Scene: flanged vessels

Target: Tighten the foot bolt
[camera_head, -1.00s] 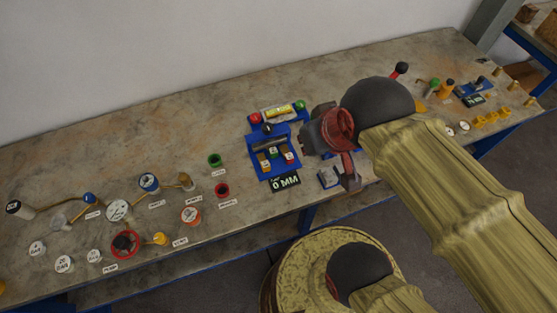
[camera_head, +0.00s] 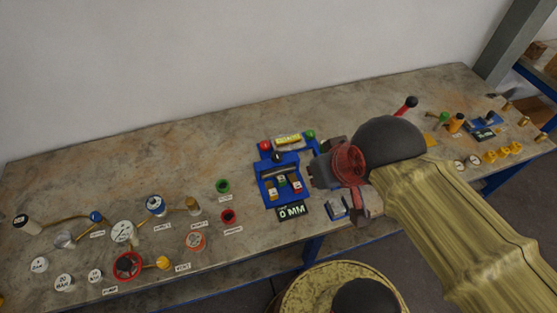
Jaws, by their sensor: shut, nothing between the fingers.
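A blue fixture (camera_head: 270,189) stands on the bench left of my gripper. It carries a level vial (camera_head: 288,140) between a red knob (camera_head: 265,146) and a green knob (camera_head: 310,134), with small coloured blocks below. A black display (camera_head: 291,211) in front of it reads 0 MM. I cannot tell which part is the foot bolt. My gripper (camera_head: 361,207) is shut and empty, pointing down over the bench just right of the display. The wrist hides part of the bench behind it. A small blue piece (camera_head: 337,207) lies beside the gripper, partly covered.
Gauges, pipes and labelled weights crowd the bench (camera_head: 120,150) at left. A green cup (camera_head: 222,186) and a red cup (camera_head: 228,216) stand left of the fixture. Brass parts, yellow pieces (camera_head: 502,153) and another display (camera_head: 483,134) sit at right. The back left of the bench is clear.

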